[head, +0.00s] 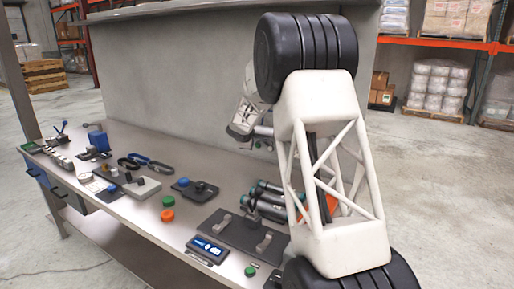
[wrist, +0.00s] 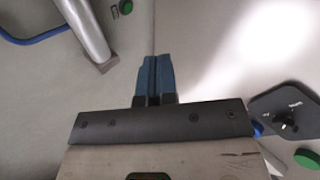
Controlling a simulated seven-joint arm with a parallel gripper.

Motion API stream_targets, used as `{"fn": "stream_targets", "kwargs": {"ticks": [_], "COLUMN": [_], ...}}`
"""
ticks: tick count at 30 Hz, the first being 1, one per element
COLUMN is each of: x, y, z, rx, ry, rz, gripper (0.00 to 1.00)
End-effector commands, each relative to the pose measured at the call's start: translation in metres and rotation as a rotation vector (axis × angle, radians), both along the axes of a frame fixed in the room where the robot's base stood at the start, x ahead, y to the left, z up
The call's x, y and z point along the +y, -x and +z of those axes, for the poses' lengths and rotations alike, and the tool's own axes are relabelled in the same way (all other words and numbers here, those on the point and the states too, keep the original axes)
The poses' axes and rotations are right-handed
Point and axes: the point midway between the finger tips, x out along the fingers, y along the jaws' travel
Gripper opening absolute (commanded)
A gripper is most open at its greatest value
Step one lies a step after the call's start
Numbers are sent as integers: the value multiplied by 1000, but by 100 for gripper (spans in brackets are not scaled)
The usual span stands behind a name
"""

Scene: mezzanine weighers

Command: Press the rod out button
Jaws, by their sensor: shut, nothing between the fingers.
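My gripper (wrist: 153,77) shows in the wrist view with its two blue fingers together and nothing between them. It points at a bare grey surface. A small green button (wrist: 126,7) with a dark label beside it is at the top edge, up and left of the fingertips and apart from them. A larger green button (wrist: 307,158) is at the lower right. I cannot read which one is marked rod out. In the head view a green button (head: 250,270) is at the bench's front, left of my arm. My fingertips cannot be made out there.
A silver cylinder (wrist: 85,30) lies left of the fingers. A dark plate with a knob (wrist: 285,120) is at right. The bench (head: 140,215) also holds a blue-screened device (head: 207,248), an orange button (head: 167,215) and several tools. A grey panel (head: 180,75) stands behind.

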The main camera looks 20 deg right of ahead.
Motion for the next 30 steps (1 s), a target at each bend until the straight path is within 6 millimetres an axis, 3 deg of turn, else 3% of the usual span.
{"fn": "stream_targets", "kwargs": {"ticks": [18, 30], "x": [4, 6], "y": [-96, -118], "z": [-85, -109], "rx": [4, 6], "ry": [121, 155], "rz": [180, 231], "gripper": [0, 0]}}
